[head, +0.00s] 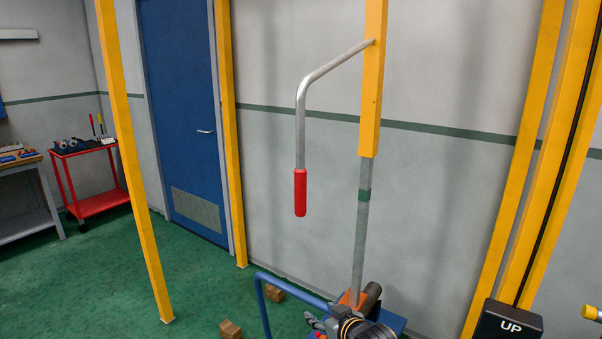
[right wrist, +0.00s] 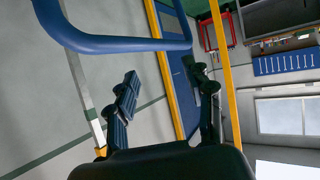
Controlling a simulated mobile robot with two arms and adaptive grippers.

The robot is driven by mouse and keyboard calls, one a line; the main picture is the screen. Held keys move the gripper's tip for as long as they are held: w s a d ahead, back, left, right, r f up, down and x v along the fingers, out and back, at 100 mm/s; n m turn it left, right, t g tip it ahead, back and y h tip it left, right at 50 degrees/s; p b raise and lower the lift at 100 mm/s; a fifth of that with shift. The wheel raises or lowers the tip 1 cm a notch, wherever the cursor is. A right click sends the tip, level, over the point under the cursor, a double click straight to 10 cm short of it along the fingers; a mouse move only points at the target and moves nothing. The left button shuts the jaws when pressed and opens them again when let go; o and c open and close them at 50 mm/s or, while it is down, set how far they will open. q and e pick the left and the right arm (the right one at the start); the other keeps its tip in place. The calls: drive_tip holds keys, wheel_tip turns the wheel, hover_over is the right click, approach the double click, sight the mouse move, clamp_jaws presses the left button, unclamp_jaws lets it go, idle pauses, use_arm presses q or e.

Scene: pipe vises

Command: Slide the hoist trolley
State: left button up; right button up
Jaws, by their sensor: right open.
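A bent grey bar with a red grip (head: 300,192) hangs from a yellow post (head: 370,90) in the middle of the head view. Below the post a grey pole (head: 361,230) with a green band runs down to an orange block (head: 352,299). I cannot make out the trolley itself for certain. My right gripper (head: 316,322) is low in the head view, below and apart from the red grip. In the right wrist view my right gripper (right wrist: 163,75) is open and empty, its fingers well apart. My left gripper is not in view.
A blue tube frame (head: 291,289) stands by my right gripper and crosses the right wrist view (right wrist: 110,44). A black UP box (head: 510,322) is at lower right. Yellow posts (head: 136,165) rise around. Wooden blocks (head: 231,329) lie on the green floor, clear at left.

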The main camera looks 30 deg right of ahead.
wheel_tip(320, 180, up, 18)
drive_tip(key=w+d+t+p, duration=0.1)
drive_tip(key=w+d+t, duration=0.1)
drive_tip(key=t, duration=0.2)
drive_tip(key=t+p, duration=0.1)
drive_tip(key=t, duration=0.1)
approach(304, 187)
drive_tip(key=w+p, duration=0.1)
drive_tip(key=w, duration=0.2)
drive_tip(key=w+p, duration=0.1)
drive_tip(key=w, duration=0.2)
drive_tip(key=w+p, duration=0.2)
drive_tip(key=w, duration=0.2)
drive_tip(key=shift+w+d+r, duration=0.15)
drive_tip(key=shift+d, duration=0.25)
drive_tip(key=shift+w, duration=0.65)
drive_tip(key=shift+c, duration=0.2)
clamp_jaws()
